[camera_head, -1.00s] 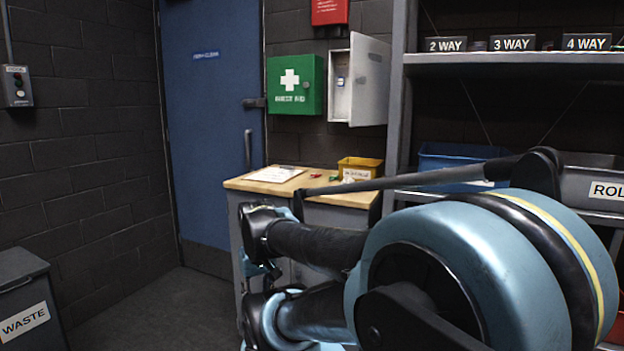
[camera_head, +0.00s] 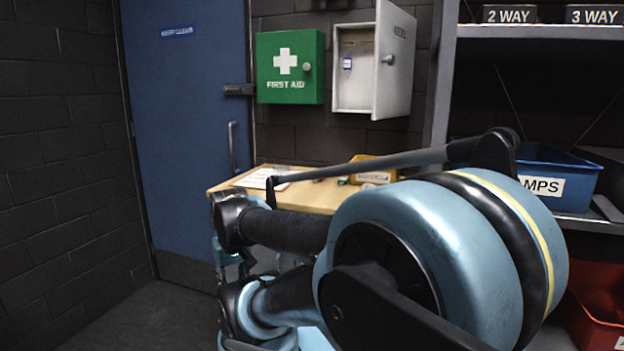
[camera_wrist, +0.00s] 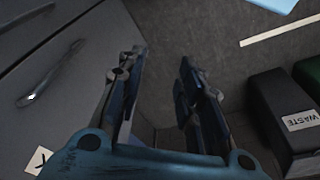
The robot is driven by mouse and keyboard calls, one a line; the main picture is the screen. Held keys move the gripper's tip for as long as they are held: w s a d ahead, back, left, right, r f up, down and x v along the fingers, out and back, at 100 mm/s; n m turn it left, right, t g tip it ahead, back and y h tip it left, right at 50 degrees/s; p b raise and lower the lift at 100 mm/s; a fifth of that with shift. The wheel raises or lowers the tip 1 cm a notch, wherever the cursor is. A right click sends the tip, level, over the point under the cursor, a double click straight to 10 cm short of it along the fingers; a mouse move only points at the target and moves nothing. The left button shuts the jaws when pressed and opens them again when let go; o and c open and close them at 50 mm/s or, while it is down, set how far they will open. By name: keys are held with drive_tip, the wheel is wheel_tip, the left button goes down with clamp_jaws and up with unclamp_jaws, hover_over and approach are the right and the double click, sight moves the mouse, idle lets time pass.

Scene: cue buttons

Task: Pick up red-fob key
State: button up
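In the head view, a small reddish spot (camera_head: 318,180) lies on the wooden top of the workbench (camera_head: 308,200), just below my dark arm bar. It is too small to tell whether it is the red-fob key. A small green item (camera_head: 343,181) lies to its right. My gripper (camera_wrist: 158,62) shows in the wrist view with its two fingers apart and nothing between them. It hangs above the floor beside grey drawer fronts (camera_wrist: 50,75), and no key shows in that view. In the head view, my arm hides part of the bench.
A clipboard (camera_head: 262,178) and a yellow bin (camera_head: 372,177) are on the bench. An open white key cabinet (camera_head: 352,95) with a small blue tag hangs above, beside the green first-aid box (camera_head: 290,67). Shelving with a blue bin (camera_head: 550,165) stands right. A waste bin (camera_wrist: 285,115) is on the floor.

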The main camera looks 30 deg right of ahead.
drive_tip(key=shift+w, duration=0.3)
